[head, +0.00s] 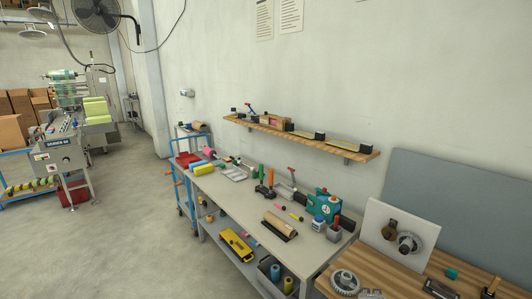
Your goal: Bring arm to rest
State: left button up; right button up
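Neither of my grippers and no part of my arms can be made out in the head view. Whether they are open, shut or holding something is hidden. The flow-wrap machine (66,148) stands at the far left, with a roll of film on top and light green cloths (96,108) stacked at its side.
A grey workbench (235,190) along the wall carries bottles, tools and a wooden roll (280,225). A wooden table (385,275) with gears stands at the lower right. A wall shelf (345,148) hangs above. A blue cart (178,185) stands behind the bench.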

jog(key=s+a+f+m+g+y, duration=0.2)
jog(key=s+a+f+m+y, duration=0.15)
jog(key=s+m, duration=0.4)
jog(key=s+a+f+m+g+y, duration=0.2)
jog(key=s+a+f+m+g, duration=0.15)
jog(key=s+f+m, duration=0.35)
jog(key=s+f+n, duration=0.1)
jog(key=s+f, duration=0.1)
jog(key=f, duration=1.3)
jog(key=s+f+n, duration=0.1)
jog(key=s+f, duration=0.1)
jog(key=f, duration=1.4)
jog(key=s+d+f+g, duration=0.1)
jog(key=s+f, duration=0.8)
jog(key=s, duration=0.2)
jog(key=s+d+f, duration=0.2)
jog(key=s+f, duration=0.8)
jog(key=s, duration=0.1)
jog(key=shift+s+d+f+g, duration=0.15)
jog(key=shift+d+f+g, duration=0.15)
jog(key=shift+g, duration=0.05)
